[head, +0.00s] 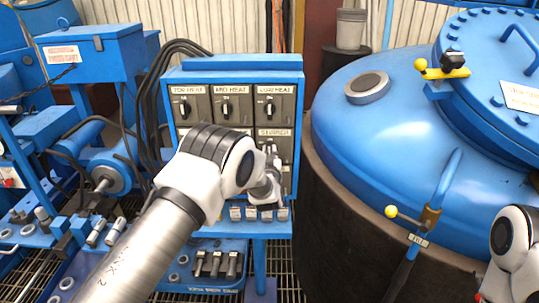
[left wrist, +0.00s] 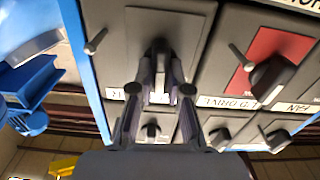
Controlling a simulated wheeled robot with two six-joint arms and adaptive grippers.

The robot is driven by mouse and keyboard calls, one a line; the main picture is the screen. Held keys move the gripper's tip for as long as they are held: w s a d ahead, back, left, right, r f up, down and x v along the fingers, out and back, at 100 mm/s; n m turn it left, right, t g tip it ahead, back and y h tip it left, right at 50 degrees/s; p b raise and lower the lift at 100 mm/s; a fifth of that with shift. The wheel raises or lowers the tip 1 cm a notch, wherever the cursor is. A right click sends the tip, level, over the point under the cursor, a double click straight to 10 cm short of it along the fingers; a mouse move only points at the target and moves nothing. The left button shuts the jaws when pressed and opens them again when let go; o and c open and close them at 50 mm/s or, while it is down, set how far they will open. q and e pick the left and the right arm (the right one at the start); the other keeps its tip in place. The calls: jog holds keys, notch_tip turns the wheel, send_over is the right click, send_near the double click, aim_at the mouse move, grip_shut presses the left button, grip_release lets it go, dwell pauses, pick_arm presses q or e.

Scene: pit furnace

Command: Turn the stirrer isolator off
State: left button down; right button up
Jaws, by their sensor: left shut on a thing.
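The stirrer isolator (head: 286,150) is a grey switch plate with a "STIRRER" label, at the right of the lower row on a blue panel (head: 235,66). My left gripper (head: 270,160) is at this switch, and its wrist hides most of it in the head view. In the left wrist view, the isolator's dark knob (left wrist: 158,48) sits between the fingers of the left gripper (left wrist: 161,72), which are shut on it. The knob lies along the fingers in that picture; its exact setting is hard to read. The label there is partly hidden. My right gripper is out of view.
Top heat (head: 188,104), mid heat (head: 231,104) and low heat (head: 273,104) isolators sit above. In the left wrist view, a red-plated switch (left wrist: 275,55) is beside the held knob. A large blue vessel (head: 400,130) stands close on the right.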

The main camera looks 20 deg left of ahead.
pick_arm(q)
jog(key=shift+s+a+f+n+b, duration=0.1)
jog(key=shift+n+b, duration=2.75)
jog(key=shift+w+a+f+n+b, duration=0.1)
jog(key=shift+f+n+b, duration=0.05)
jog(key=shift+n+b, duration=2.75)
jog(key=shift+s+a+f+n+b, duration=0.1)
jog(key=shift+n+b, duration=2.7)
jog(key=shift+n, duration=0.05)
jog(key=shift+d, duration=0.1)
jog(key=c, duration=1.1)
grip_release()
